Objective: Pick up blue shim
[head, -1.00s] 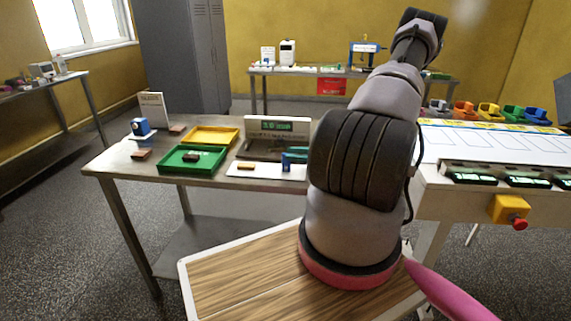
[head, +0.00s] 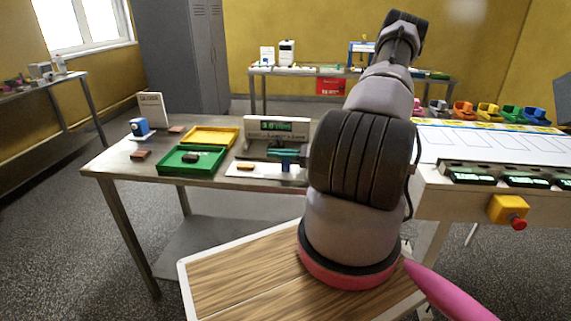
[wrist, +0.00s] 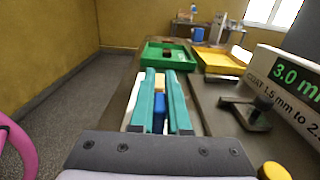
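A blue piece (head: 286,166), which looks like the blue shim, is on the white plate (head: 262,173) at the front of the steel table. In the wrist view the blue piece (wrist: 158,122) shows in the gap between my two teal fingers. My gripper (head: 270,153) is over the plate's right part, its fingers level and apart. In the wrist view my gripper (wrist: 160,74) looks open, with nothing clearly clamped. A yellow-orange block (wrist: 160,87) shows farther along the gap; it lies on the plate's left part (head: 245,167). Contact between fingers and blue piece cannot be told.
A green tray (head: 192,170) holding a dark block and a yellow tray (head: 190,137) lie left of the plate. A gauge display (head: 277,129) reading about 3.0 stands behind it. A dark bracket (wrist: 246,112) is right of my fingers.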

